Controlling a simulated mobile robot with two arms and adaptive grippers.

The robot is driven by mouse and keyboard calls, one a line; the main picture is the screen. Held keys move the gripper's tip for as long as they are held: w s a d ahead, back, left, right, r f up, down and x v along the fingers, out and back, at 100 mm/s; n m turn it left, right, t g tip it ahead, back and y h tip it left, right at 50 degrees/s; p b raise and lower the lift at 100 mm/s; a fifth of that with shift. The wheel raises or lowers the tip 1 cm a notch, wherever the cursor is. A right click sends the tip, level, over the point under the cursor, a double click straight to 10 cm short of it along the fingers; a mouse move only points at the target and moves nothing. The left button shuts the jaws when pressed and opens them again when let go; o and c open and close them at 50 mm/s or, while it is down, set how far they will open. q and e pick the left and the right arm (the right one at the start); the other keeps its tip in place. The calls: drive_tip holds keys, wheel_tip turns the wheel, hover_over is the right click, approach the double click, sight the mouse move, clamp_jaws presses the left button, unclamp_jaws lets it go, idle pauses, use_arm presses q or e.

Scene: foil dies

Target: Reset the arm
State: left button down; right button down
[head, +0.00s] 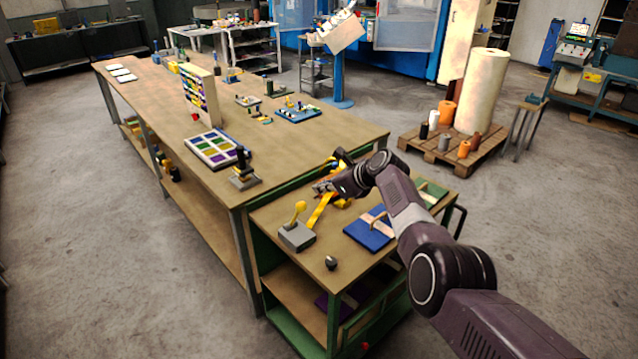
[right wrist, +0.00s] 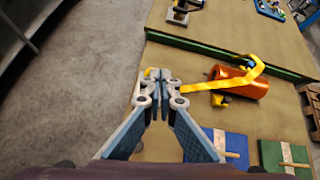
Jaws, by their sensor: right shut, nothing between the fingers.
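My right arm reaches in from the lower right in the head view. Its gripper (head: 322,187) is over the small green-framed bench, near the long table's edge. In the right wrist view the gripper (right wrist: 160,76) has its fingers together, with nothing between them. A yellow strip (right wrist: 207,87) runs from beside the fingers to an orange roll (right wrist: 241,84). The gripper is beside the strip's near end; I cannot tell whether they touch. My left gripper is not in view.
On the small bench are a grey block with a yellow knob (head: 296,234), a dark knob (head: 331,263), a blue board (head: 366,232) and a green board (right wrist: 283,158). The long table (head: 300,140) holds a tray of coloured squares (head: 217,149). Grey floor lies left.

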drive_tip(key=s+d+f+n+g+h, duration=0.1)
drive_tip(key=s+d+f+n, duration=0.3)
drive_tip(key=s+f, duration=0.3)
drive_tip(key=s+d+f+n+h, duration=0.2)
drive_tip(key=s+d+f+n, duration=0.3)
drive_tip(key=s, duration=0.3)
drive_tip(key=s+d+f+n+g+h, duration=0.1)
drive_tip(key=s+d+f+n, duration=0.25)
drive_tip(key=s+f, duration=0.4)
drive_tip(key=s+r+n+g+h, duration=0.3)
drive_tip(key=s+n, duration=1.3)
drive_tip(key=s, duration=1.8)
wheel_tip(320, 180, down, 35)
drive_tip(key=s+b, duration=0.2)
drive_tip(key=b, duration=0.6)
drive_tip(key=s+d+f+g+b, duration=0.2)
drive_tip(key=s+f+b, duration=0.4)
drive_tip(key=s+f, duration=1.1)
wheel_tip(320, 180, down, 4)
drive_tip(key=shift+d+r, duration=0.15)
drive_tip(key=shift+d, duration=0.35)
